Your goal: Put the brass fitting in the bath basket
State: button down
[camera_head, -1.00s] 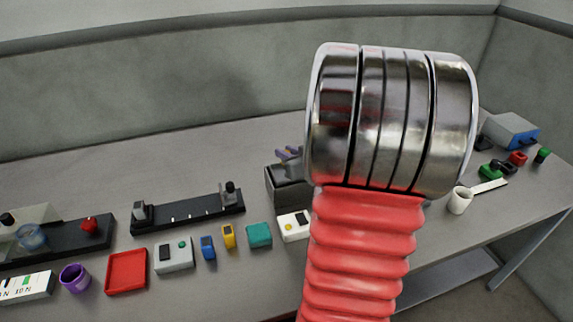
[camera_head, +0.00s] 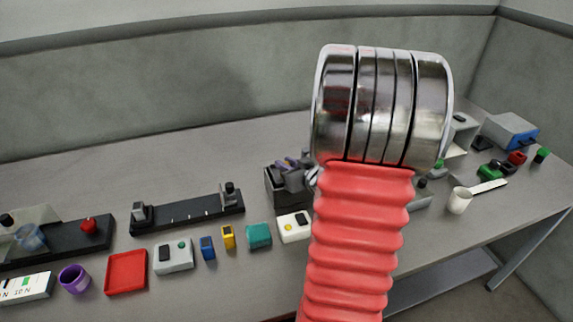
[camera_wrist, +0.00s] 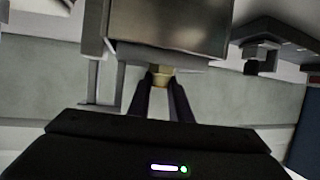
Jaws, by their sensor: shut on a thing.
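In the wrist view the brass fitting (camera_wrist: 161,76) is a small gold-coloured piece between the tips of my gripper (camera_wrist: 163,84). The two dark fingers are shut on it. A grey metal box-like body (camera_wrist: 170,25) is right beyond the fitting; I cannot tell whether they touch. In the head view a dark open-topped box (camera_head: 288,190) stands at mid-table, partly behind my arm. Purplish-grey parts show at its top, perhaps my fingers. I cannot clearly make out the bath basket, and the fitting cannot be seen in the head view.
A black rail (camera_head: 188,213), red tray (camera_head: 126,271), purple cup (camera_head: 74,278), teal block (camera_head: 259,235) and white box (camera_head: 294,227) are on the left and front. A white cup (camera_head: 459,200) and blue-grey box (camera_head: 510,131) are at right. My arm hides the table's middle.

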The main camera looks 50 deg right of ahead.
jog(key=c, duration=1.6)
grip_release()
jog(key=shift+f, duration=0.1)
jog(key=shift+s+r, duration=0.25)
jog(key=shift+s, duration=0.05)
jog(key=v, duration=1.1)
jog(key=shift+s+a, duration=0.15)
jog(key=shift+s, duration=0.05)
jog(key=shift+w, duration=0.1)
